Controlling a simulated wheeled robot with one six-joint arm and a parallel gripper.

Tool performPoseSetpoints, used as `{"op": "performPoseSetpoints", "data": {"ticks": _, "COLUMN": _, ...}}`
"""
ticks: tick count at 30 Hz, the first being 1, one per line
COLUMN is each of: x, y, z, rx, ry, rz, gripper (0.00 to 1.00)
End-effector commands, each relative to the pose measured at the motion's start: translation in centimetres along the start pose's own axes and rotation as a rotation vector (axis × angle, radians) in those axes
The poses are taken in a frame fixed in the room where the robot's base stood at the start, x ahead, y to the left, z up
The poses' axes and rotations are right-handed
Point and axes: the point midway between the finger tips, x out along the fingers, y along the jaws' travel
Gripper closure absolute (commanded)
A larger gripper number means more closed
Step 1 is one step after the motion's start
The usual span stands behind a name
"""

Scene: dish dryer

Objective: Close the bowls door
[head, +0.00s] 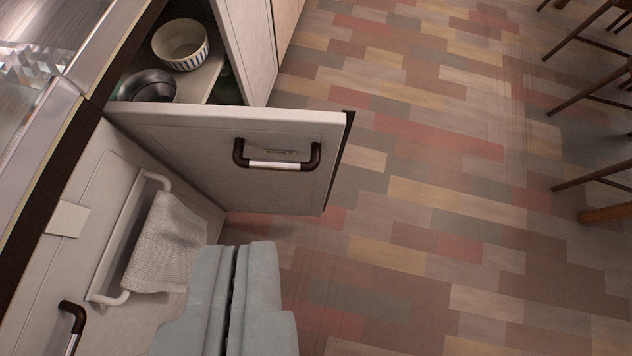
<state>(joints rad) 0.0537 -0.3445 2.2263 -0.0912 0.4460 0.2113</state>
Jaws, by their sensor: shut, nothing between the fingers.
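The bowls door (225,155) is a pale cabinet door that stands wide open, jutting out from the cabinet front over the floor. A dark bracket handle (277,164) with a light middle is on the face toward me. Behind the door, a white bowl with blue stripes (180,45) and a dark shiny bowl (147,86) sit on the cabinet shelf. My gripper (243,248) is at the bottom of the view, its two grey-blue fingers shut and empty. It appears nearer to me than the door, below the handle in the picture, and apart from it.
A towel (166,243) hangs on a white rail on the cabinet front at left. Another dark handle (72,322) is at lower left. A second pale door (247,40) stands beyond the bowls. Chair legs (590,100) are at far right. The tiled floor (430,220) between is clear.

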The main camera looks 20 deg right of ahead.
Motion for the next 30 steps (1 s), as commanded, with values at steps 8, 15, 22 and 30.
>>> {"op": "performPoseSetpoints", "data": {"ticks": 8, "x": 8.4, "y": 1.3, "z": 1.8, "rx": 0.045, "ry": -0.205, "rz": 0.064, "gripper": 1.0}}
{"op": "performPoseSetpoints", "data": {"ticks": 15, "x": 14.4, "y": 2.5, "z": 3.9, "rx": 0.081, "ry": -0.357, "rz": 0.119, "gripper": 1.0}}
{"op": "performPoseSetpoints", "data": {"ticks": 22, "x": 16.9, "y": 3.1, "z": 5.0, "rx": 0.096, "ry": -0.423, "rz": 0.146, "gripper": 1.0}}
{"op": "performPoseSetpoints", "data": {"ticks": 30, "x": 19.0, "y": 3.5, "z": 6.1, "rx": 0.097, "ry": -0.431, "rz": 0.149, "gripper": 1.0}}
